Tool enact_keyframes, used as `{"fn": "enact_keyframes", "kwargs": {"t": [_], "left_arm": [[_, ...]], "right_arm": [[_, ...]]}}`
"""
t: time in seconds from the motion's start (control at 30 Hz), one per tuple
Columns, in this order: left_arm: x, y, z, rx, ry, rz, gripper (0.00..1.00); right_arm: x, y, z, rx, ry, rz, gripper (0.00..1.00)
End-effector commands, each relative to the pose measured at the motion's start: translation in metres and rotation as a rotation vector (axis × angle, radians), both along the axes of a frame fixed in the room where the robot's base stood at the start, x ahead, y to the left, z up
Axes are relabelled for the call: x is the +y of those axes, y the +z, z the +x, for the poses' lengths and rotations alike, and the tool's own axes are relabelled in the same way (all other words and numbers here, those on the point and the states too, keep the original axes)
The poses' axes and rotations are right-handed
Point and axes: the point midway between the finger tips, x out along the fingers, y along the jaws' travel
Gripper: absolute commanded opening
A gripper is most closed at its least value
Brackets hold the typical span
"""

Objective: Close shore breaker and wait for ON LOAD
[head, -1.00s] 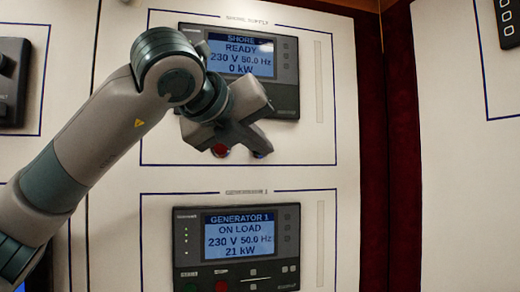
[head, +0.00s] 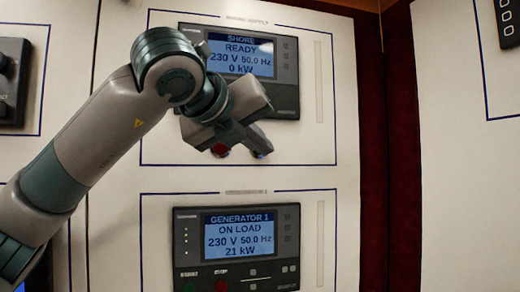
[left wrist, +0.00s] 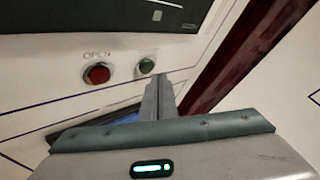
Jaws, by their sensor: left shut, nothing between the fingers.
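The shore panel screen (head: 240,55) reads SHORE, READY, 230 V 50.0 Hz, 0 kW. Below it, a red button (head: 220,150) shows partly behind my left gripper (head: 258,146). In the left wrist view the red button (left wrist: 97,74) is marked OPEN, and a smaller green button (left wrist: 146,66) sits to its right. My left gripper is shut and empty, with its fingertips (left wrist: 157,82) just below and right of the green button. I cannot tell whether they touch it. Any label over the green button is hard to read. My right gripper is out of view.
The Generator 1 panel (head: 238,240) below reads ON LOAD, 230 V 50.0 Hz, 21 kW, with green and red buttons under it. A dark red vertical strip (head: 374,170) stands to the right, then bare pale panel (head: 450,200). A dark device (head: 12,80) is at the left edge.

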Motion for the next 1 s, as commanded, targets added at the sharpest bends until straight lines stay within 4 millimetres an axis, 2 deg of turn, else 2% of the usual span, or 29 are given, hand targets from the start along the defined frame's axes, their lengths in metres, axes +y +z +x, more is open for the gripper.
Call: {"fn": "enact_keyframes", "kwargs": {"t": [0.3, 1.0], "left_arm": [[0.0007, -0.0010, 0.0021, 0.000, 0.000, 0.000, 0.00], [0.0028, 0.0003, 0.0083, 0.000, 0.000, 0.000, 0.00]], "right_arm": [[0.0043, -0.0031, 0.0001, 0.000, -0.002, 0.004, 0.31], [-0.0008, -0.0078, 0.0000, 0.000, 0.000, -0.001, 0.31]]}}
